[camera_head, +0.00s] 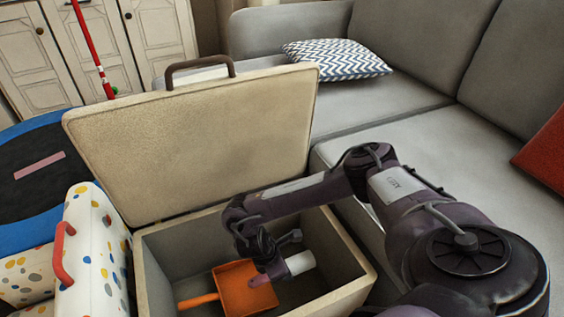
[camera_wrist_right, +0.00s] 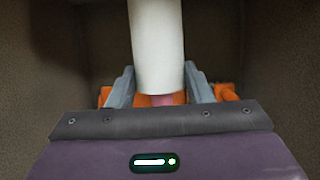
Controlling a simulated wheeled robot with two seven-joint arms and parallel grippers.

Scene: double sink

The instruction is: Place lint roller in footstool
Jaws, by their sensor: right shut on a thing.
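The footstool (camera_head: 350,292) is an open beige box with its padded lid (camera_head: 200,140) raised behind it. My right arm reaches into the box from the right. My right gripper (camera_head: 272,272) is inside the box, below the rim, shut on the lint roller (camera_head: 301,263), which has a white cylinder and a pinkish end. In the right wrist view the lint roller's white cylinder (camera_wrist_right: 157,45) stands out between the two grey fingers (camera_wrist_right: 158,92). I cannot tell whether it touches the box floor. My left gripper is not in view.
An orange dustpan (camera_head: 236,284) lies inside the box under the roller. A spotted case (camera_head: 95,250) with a red handle stands left of the box. A grey sofa (camera_head: 400,120) with a patterned cushion (camera_head: 335,60) is behind and to the right.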

